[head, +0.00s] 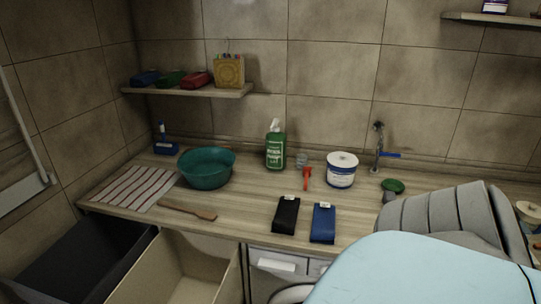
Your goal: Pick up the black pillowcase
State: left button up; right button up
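The black pillowcase (285,215) lies as a narrow folded bundle on the wooden counter (243,212), near its front edge. A small pale tag shows at its far end. A similar folded blue bundle (323,224) lies just to its right, with a narrow gap between them. Neither of my grippers is in the head view.
A teal basin (207,169), wooden paddle (188,210), striped cloth (138,188), green spray bottle (275,147), red-handled tool (307,177) and white tub (341,170) stand or lie around. A pale blue surface (420,270) and grey ribbed object (440,212) fill the right foreground.

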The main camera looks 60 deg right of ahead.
aim_at(284, 221)
jog(key=z, duration=2)
jog(key=i+l, duration=0.1)
jog(key=l, duration=0.35)
jog(key=i+l+u, duration=0.1)
jog(key=l, duration=0.25)
jog(key=i+l+u, duration=0.15)
jog(key=l, duration=0.15)
jog(key=i+l+u, duration=0.1)
jog(key=l, duration=0.25)
